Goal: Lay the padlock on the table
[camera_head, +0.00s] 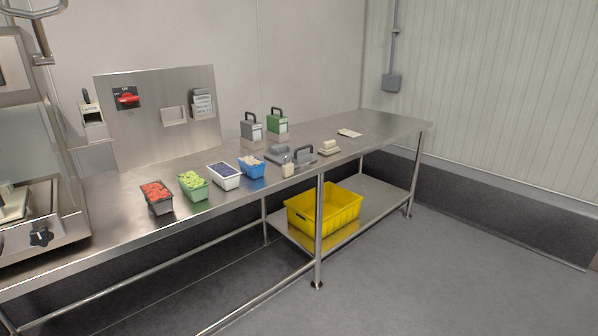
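A small dark loop like a padlock's shackle (86,96) sticks up from a pale labelled holder (93,114) on the wall at the left. It may be the padlock, but it is too small to tell. The steel table (340,160) runs from the left front to the back right. Two blocky things with dark looped handles, one grey (251,130) and one green (277,124), stand upright at its back edge. My gripper is not in view.
A steel panel (150,139) with a red switch (127,97) stands behind. A yellow crate (325,215) sits on the lower shelf. The right floor is clear.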

